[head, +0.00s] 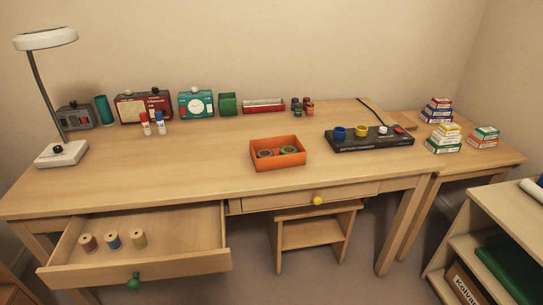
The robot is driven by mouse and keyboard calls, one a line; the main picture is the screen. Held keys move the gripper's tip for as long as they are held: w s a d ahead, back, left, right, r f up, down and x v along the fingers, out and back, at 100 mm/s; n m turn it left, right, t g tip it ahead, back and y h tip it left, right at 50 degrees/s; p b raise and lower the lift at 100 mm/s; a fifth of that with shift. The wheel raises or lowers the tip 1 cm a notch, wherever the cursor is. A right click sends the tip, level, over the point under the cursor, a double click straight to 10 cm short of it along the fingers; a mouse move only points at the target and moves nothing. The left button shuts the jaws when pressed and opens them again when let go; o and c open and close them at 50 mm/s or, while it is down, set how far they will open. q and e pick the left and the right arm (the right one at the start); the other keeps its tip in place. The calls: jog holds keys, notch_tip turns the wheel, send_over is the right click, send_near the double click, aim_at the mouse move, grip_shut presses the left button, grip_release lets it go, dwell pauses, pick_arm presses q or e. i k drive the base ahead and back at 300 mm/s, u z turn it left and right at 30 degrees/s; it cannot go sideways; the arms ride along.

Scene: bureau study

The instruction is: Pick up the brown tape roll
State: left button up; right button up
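An orange tray (293,162) stands on the desk near the middle. Two small tape rolls lie inside it. The left one looks brown (264,153) and the right one looks green (287,149). The tray's front wall hides their lower parts. Neither of my grippers is in the head view, and nothing touches the tray or the rolls.
The left drawer (195,238) is open with several spools inside. A black panel (370,143) with knobs is right of the tray. Clocks and boxes line the back. A lamp (62,153) stands at left. The desk (180,170) is clear left of the tray.

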aim_at(264, 153)
jog(key=z, duration=0.2)
jog(key=k, duration=0.3)
jog(key=z, duration=1.8)
jog(key=i, duration=0.25)
jog(key=u, duration=0.95)
jog(key=i, duration=1)
jog(key=u, duration=0.85)
